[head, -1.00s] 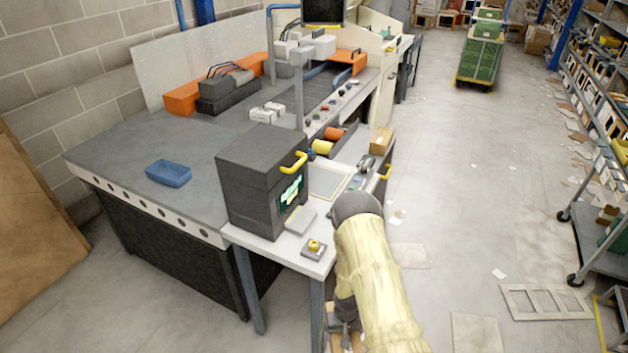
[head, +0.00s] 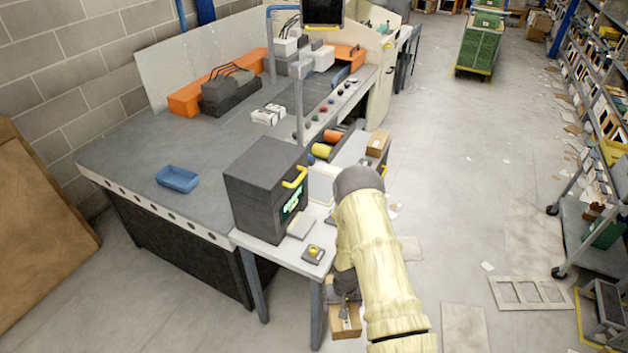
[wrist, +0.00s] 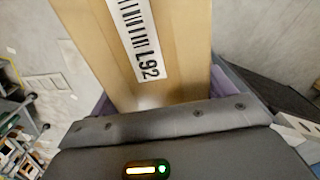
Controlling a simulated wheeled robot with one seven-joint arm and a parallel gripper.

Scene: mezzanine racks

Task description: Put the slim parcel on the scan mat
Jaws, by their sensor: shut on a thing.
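My gripper (head: 346,296) hangs low beside the near right end of the bench. It is shut on the slim parcel (head: 345,322), a brown cardboard box. In the wrist view the parcel (wrist: 185,50) fills the top middle, with a white barcode label reading L92, between the purple-grey fingers. The parcel's far end is out of that view. A pale, flat mat, which looks like the scan mat (head: 321,186), lies on the narrow bench just past the dark scanner box. My arm hides much of it.
The dark box with a yellow handle (head: 264,192) stands on the bench (head: 270,250), beside a small yellow-button device (head: 313,252). A brown carton (head: 377,143) sits at the bench's far end. A shelf cart (head: 580,225) stands right.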

